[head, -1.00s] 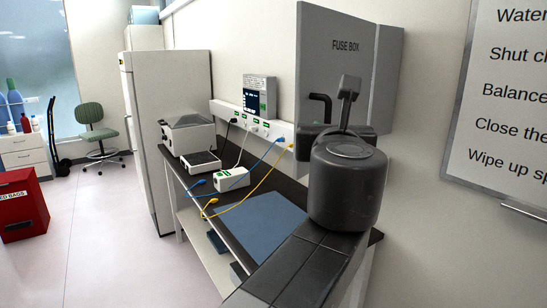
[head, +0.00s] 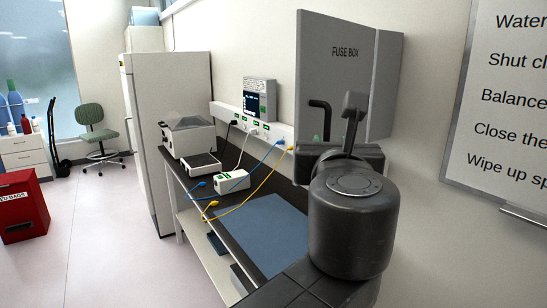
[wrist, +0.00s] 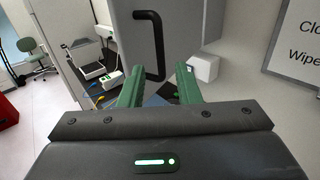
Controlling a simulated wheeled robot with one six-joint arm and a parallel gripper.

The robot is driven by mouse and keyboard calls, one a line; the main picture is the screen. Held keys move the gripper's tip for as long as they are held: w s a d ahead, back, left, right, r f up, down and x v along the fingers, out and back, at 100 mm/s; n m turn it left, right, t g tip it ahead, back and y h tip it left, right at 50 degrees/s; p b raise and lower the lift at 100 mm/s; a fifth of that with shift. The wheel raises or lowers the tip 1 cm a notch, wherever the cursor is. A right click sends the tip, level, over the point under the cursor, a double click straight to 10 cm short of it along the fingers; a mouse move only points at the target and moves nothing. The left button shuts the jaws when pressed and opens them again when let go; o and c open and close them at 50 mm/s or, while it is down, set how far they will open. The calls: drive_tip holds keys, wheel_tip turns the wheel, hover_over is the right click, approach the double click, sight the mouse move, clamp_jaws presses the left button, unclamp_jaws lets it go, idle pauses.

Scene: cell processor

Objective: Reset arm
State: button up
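My gripper (wrist: 158,82) shows in the wrist view with its two green fingers apart and nothing held between them. The black handle (wrist: 150,45) of the grey fuse box (wrist: 185,25) stands beyond the fingertips, apart from them. In the head view, my dark arm rises at the right, in front of the lower part of the fuse box (head: 337,75), and hides most of the gripper. The handle (head: 320,115) shows just left of the arm.
A dark bench (head: 225,212) with a blue mat (head: 262,232) runs along the wall below the arm. A white box with blue and yellow cables (head: 232,181) and a lidded machine (head: 188,135) stand on it. A whiteboard (head: 510,110) hangs at right. Floor at left is open.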

sight(327, 130)
drive_tip(key=shift+w+d+f+b, duration=0.15)
drive_tip(key=shift+w+b, duration=0.4)
drive_tip(key=shift+w, duration=1.15)
drive_tip(key=shift+w+d+r+b, duration=0.15)
drive_tip(key=shift+w+b, duration=0.4)
drive_tip(key=shift+w, duration=1.1)
drive_tip(key=shift+w+d+f+b, duration=0.2)
drive_tip(key=shift+w+b, duration=0.35)
drive_tip(key=shift+w, duration=1.15)
drive_tip(key=shift+w+d+r, duration=0.1)
drive_tip(key=shift+w+r, duration=0.05)
drive_tip(key=shift+w, duration=0.2)
